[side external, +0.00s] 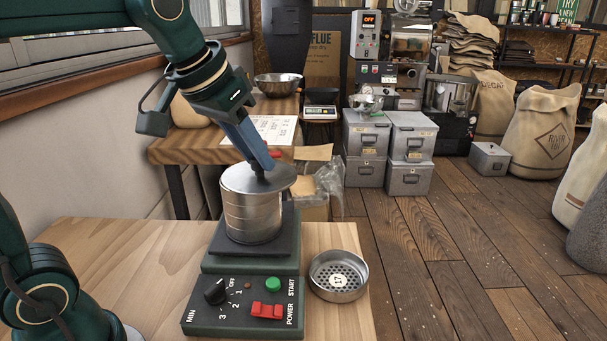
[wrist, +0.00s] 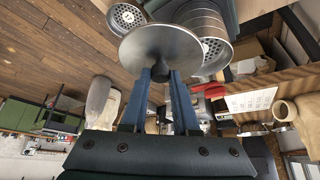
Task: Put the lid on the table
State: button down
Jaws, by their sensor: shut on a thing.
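The round grey metal lid (side external: 279,181) is held by its knob in my gripper (side external: 260,166). The lid is tilted at the mouth of the steel canister (side external: 252,218), shifted to its right. In the wrist view the lid (wrist: 150,42) has its knob between the blue fingers of my gripper (wrist: 160,74). There the canister (wrist: 206,22) shows beside the lid with part of its open mouth and a perforated inside uncovered. The canister stands upright on the dark green machine (side external: 240,312). The wooden table (side external: 130,255) is under the machine.
A round steel dish with a perforated bottom (side external: 338,277) sits right of the machine near the table's right edge. The table's left part is clear. A second wooden table (side external: 190,150) stands behind, with a metal bowl (side external: 278,84) and paper sheets (side external: 262,130).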

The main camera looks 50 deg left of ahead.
jog(key=d+f+m, duration=0.1)
jog(key=d+f, duration=0.2)
jog(key=d, duration=0.3)
jog(key=w+a+f+n, duration=0.1)
jog(key=w+a, duration=0.1)
jog(key=w, duration=1)
jog(key=shift+n+y, duration=0.3)
jog(key=shift+n, duration=0.3)
jog(key=a+x, duration=0.1)
jog(key=x, duration=0.9)
jog(key=s+a+x, duration=0.1)
jog(key=x, duration=0.4)
jog(key=shift+a+f, duration=0.3)
jog(key=shift+a, duration=0.05)
jog(key=shift+f, duration=2.35)
